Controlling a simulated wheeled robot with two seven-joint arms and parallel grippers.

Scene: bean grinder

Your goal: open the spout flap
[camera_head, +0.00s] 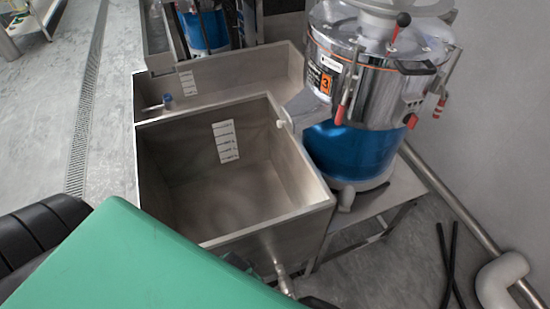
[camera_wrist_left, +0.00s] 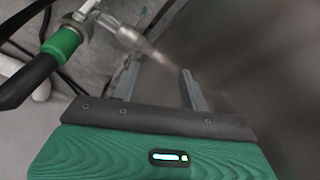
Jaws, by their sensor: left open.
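The grinder (camera_head: 375,65) stands at the right in the head view, with a shiny steel drum above a blue base (camera_head: 350,150). A grey spout (camera_head: 309,106) sticks out of its left side towards the steel bin. I cannot tell the flap apart from the spout, nor its position. My left gripper (camera_wrist_left: 160,88) is open in the left wrist view, with nothing between its fingers. It is close to a steel wall and a metal outlet pipe (camera_wrist_left: 130,38). In the head view my green arm hides its fingers. My right gripper is not in view.
An empty steel bin (camera_head: 235,238) stands in the middle, with another bin behind it (camera_head: 235,75). A metal outlet (camera_head: 283,278) is on its near side. The wrist view shows a black hose with a green fitting (camera_wrist_left: 62,44). Red-handled clamps (camera_head: 342,112) hang on the drum.

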